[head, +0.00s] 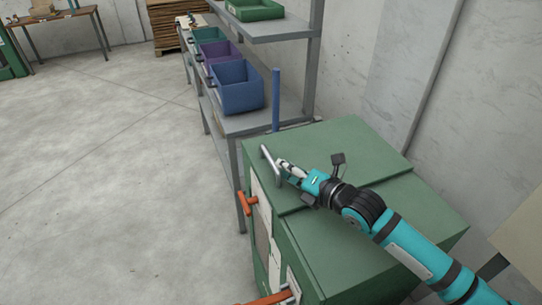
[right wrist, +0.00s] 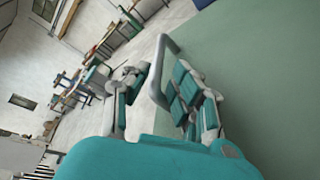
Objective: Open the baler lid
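The green baler (head: 350,250) stands at the lower right in the head view, with its flat green lid (head: 330,146) lying closed on top. A grey bar handle (head: 266,158) sits at the lid's left edge; it also shows in the right wrist view (right wrist: 158,85). My right gripper (head: 284,168) is at this handle. In the right wrist view its fingers (right wrist: 158,92) are apart, with the handle bar between them. The bar is close to the right finger, and a gap shows to the left finger. My left gripper is not in view.
Orange latch handles (head: 248,203) stick out from the baler's front. A grey shelf (head: 262,122) with a blue bin (head: 237,88) and a purple bin (head: 216,62) stands behind it. A concrete wall is at the right. The floor at the left is clear.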

